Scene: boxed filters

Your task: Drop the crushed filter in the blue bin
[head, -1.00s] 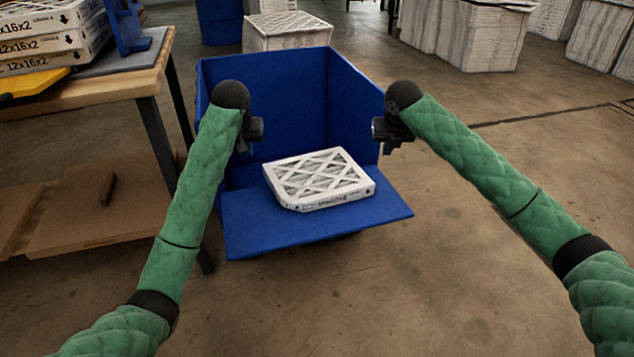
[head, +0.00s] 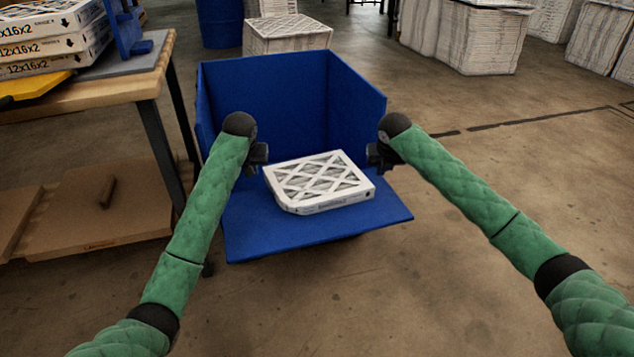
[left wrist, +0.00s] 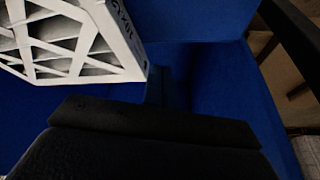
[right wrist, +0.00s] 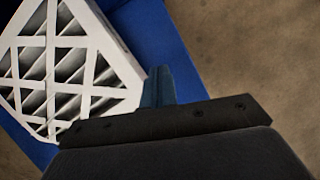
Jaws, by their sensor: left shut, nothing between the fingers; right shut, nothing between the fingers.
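The white filter (head: 320,182) with a lattice face and one cut or crushed front-left corner lies flat in the blue bin (head: 290,105), on its lowered front flap. It also shows in the left wrist view (left wrist: 75,45) and the right wrist view (right wrist: 70,65). My left gripper (head: 258,155) is shut and empty, just left of the filter and a little above it. My right gripper (head: 377,155) is shut and empty, just right of the filter's far right corner. Both look apart from the filter.
A wooden table (head: 120,82) at the left holds stacked filter boxes (head: 50,45) and a blue stand. A lower board with a dark handle lies beneath. A white box (head: 287,33) and blue barrel stand behind the bin.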

